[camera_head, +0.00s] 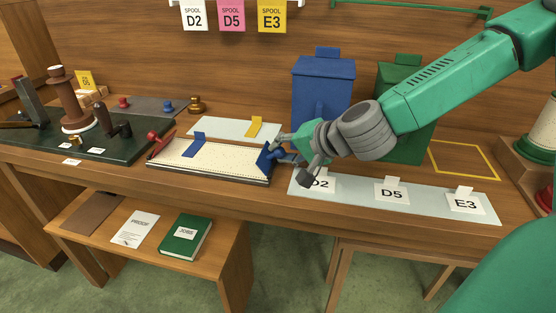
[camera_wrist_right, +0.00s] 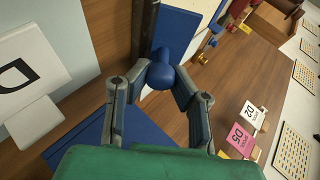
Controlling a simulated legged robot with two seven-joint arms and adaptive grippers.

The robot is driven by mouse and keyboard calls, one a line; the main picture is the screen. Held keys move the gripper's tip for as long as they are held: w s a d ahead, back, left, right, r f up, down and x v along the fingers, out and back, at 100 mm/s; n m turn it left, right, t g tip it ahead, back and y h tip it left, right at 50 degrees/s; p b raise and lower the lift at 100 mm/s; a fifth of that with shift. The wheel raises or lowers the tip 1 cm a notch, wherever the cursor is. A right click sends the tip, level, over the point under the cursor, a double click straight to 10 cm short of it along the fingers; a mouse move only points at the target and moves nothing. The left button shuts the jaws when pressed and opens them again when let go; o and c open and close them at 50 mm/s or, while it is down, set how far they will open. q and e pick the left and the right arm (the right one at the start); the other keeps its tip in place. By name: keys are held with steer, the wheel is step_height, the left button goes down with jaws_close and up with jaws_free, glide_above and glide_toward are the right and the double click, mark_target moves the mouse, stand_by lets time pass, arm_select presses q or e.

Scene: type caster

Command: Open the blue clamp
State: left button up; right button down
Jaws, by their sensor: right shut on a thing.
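The blue clamp (camera_head: 264,158) sits at the right end of a long cream-topped tray (camera_head: 215,163) on the bench. Its round blue knob (camera_wrist_right: 161,76) shows between the fingers in the right wrist view. My right gripper (camera_head: 284,152) reaches in from the right and is shut on this knob. The fingers partly cover the clamp in the head view, so its exact angle is hard to tell. A red clamp (camera_head: 159,142) is at the tray's left end. My left gripper is not in view.
Blue (camera_head: 323,90) and green (camera_head: 405,130) bins stand behind my right arm. A pale strip with cards D2, D5 and E3 (camera_head: 466,203) lies along the front right. A dark green board (camera_head: 75,145) with tools is at left. A lower bench (camera_head: 150,215) holds a green book.

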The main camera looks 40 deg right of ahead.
steer(key=shift+f, duration=0.1)
stand_by(0.3)
steer(key=c, duration=1.3)
jaws_free()
steer(key=shift+s, duration=0.15)
steer(key=shift+c, duration=0.2)
steer(key=shift+d, duration=0.2)
steer(key=shift+a, duration=0.1)
